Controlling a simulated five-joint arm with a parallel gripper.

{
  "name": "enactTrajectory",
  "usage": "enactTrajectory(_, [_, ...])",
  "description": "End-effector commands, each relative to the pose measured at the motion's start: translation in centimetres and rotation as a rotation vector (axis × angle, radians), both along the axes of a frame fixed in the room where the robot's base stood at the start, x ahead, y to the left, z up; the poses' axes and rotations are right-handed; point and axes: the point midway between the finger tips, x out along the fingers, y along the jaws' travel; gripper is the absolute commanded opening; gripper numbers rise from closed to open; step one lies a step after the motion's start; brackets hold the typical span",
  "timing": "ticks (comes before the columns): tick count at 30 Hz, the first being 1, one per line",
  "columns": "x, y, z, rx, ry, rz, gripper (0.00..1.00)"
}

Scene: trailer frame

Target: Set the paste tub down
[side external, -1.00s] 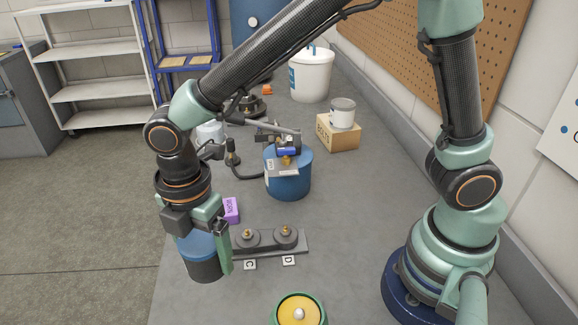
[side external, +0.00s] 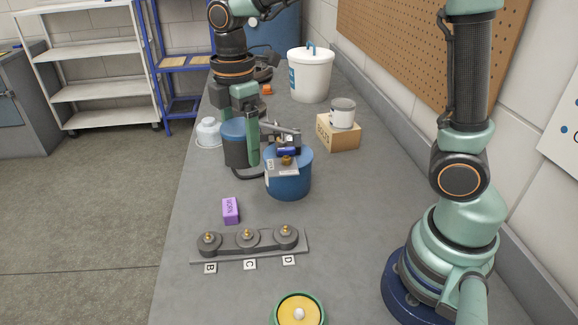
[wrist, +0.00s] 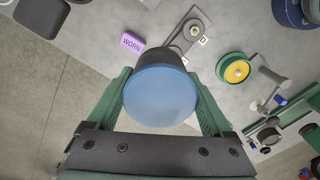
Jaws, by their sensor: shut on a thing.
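The paste tub (side external: 235,152), dark with a blue lid, is between the fingers of my gripper (side external: 243,140), which is shut on it. It looks upright in the side view, left of a larger blue drum-like container (side external: 289,180). I cannot tell whether its base touches the bench. In the wrist view its round blue lid (wrist: 160,97) fills the space between the green fingers of my gripper (wrist: 160,88).
A white domed item (side external: 208,132) stands close left of the tub. A three-post rack (side external: 265,250) with letter tags, a purple block (side external: 230,211) marked WORN and a green-rimmed yellow dish (side external: 299,309) lie nearer. A cardboard box (side external: 338,134) carries a tin. The bench's right middle is clear.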

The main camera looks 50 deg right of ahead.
Motion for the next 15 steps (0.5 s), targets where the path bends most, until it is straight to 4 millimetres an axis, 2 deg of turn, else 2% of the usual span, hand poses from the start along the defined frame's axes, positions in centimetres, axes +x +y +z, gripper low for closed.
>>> enactTrajectory(1, [0.4,-2.5,0.0,0.0,-0.001,-0.068,0.13])
enactTrajectory(8, [0.2,-12.3,0.1,0.001,-0.002,-0.343,0.13])
enactTrajectory(15, [-2.7,-21.9,0.1,0.0,-0.001,-0.629,0.13])
